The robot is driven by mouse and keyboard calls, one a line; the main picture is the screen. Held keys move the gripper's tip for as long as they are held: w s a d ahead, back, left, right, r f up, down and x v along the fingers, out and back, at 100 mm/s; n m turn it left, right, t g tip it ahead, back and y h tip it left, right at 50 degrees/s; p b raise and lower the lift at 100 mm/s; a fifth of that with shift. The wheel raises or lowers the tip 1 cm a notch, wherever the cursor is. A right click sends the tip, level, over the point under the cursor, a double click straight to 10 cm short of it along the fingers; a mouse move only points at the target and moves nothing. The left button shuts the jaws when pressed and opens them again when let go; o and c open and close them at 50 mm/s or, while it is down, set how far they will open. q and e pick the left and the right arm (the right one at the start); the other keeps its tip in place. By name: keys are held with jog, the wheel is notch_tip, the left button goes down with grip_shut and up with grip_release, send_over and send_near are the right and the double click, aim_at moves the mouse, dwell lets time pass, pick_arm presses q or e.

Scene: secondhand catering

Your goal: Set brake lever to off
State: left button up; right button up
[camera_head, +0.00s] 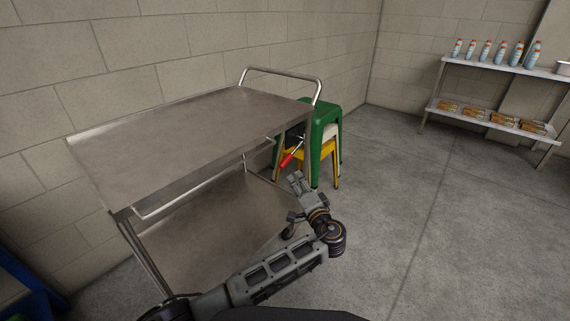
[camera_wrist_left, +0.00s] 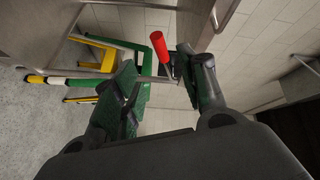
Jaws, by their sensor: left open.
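The brake lever is a thin metal rod with a red grip (camera_head: 287,159) at the right end of the steel trolley (camera_head: 190,120), below its top shelf. My left gripper (camera_head: 296,177) is just below and to the right of the red grip in the head view. In the left wrist view the red grip (camera_wrist_left: 163,50) shows beyond the open fingers of my left gripper (camera_wrist_left: 158,75), and its metal rod runs between the fingertips' directions. I cannot tell whether a finger touches the lever. My right gripper is not in view.
Stacked green (camera_head: 322,125) and yellow (camera_head: 292,155) stools stand close behind the trolley's right end. A shelf (camera_head: 480,65) with bottles and packed food stands at the back right. The concrete floor (camera_head: 450,220) on the right is clear. A block wall backs the trolley.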

aim_at(286, 164)
pick_arm(q)
jog(key=b+x, duration=0.3)
jog(key=x, duration=0.8)
jog(key=shift+w+a, duration=0.1)
jog(key=shift+w, duration=0.15)
jog(key=shift+b+x, duration=0.45)
jog(key=shift+x, duration=0.55)
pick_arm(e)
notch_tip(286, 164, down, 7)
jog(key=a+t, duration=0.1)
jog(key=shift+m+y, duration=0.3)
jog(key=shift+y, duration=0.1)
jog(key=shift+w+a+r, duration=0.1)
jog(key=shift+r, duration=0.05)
pick_arm(q)
grip_shut()
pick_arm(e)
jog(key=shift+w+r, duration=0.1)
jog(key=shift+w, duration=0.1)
